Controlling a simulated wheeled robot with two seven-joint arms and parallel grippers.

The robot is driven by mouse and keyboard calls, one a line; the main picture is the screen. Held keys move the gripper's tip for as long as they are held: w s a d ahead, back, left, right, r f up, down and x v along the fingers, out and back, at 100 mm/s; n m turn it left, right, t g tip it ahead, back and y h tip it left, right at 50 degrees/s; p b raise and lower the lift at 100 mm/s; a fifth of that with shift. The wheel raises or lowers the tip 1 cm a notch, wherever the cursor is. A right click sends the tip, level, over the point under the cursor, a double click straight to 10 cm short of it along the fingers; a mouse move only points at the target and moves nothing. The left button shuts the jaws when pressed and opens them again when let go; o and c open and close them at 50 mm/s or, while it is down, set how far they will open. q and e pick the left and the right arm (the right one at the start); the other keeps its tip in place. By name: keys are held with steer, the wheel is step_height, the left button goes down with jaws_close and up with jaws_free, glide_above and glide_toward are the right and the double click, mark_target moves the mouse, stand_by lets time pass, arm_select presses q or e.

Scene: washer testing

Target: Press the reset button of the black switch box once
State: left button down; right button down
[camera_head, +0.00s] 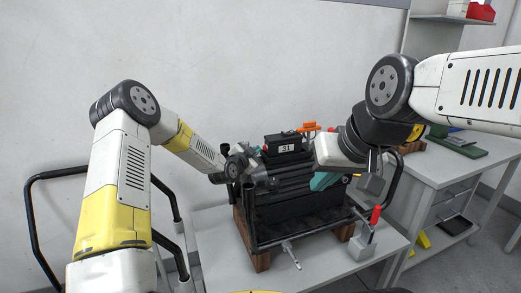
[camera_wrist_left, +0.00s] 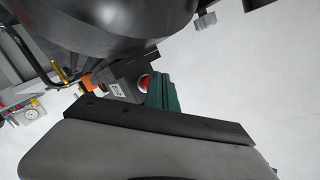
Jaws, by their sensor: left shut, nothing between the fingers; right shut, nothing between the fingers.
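The black switch box (camera_head: 283,144) with a white label reading 31 sits on top of the dark test rig. In the left wrist view the box (camera_wrist_left: 116,90) shows a red round button (camera_wrist_left: 145,82) on its side, beside a ridged green piece (camera_wrist_left: 164,94). My left gripper (camera_head: 258,172) is shut and empty, low and left of the box. Its fingertips are hard to make out against the dark rig. My right gripper (camera_head: 372,184) is shut and empty, right of the box, pointing down.
The dark rig (camera_head: 300,215) stands on wooden blocks on a light table (camera_head: 215,235). An orange handle (camera_head: 310,127) stands just right of the box. A red-handled clamp (camera_head: 374,216) is at the table's right. A second bench (camera_head: 440,172) stands at right.

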arm_select(q)
steer(key=shift+d, duration=0.15)
steer(key=shift+w+d, duration=0.15)
steer(key=shift+d, duration=0.1)
steer(key=shift+w+d, duration=0.2)
steer(key=shift+d, duration=0.45)
stand_by(0.7)
steer(key=shift+a, duration=0.1)
stand_by(0.3)
steer(key=shift+s+a, duration=0.2)
steer(key=shift+a, duration=0.3)
steer(key=shift+s+a, duration=0.15)
steer(key=shift+a, duration=0.35)
steer(key=shift+a, duration=0.1)
steer(key=a, duration=0.1)
steer(key=s+a, duration=0.1)
steer(key=a, duration=0.1)
steer(key=s+a, duration=0.1)
steer(key=a, duration=0.1)
steer(key=shift+a, duration=0.25)
steer(key=shift+r, duration=0.1)
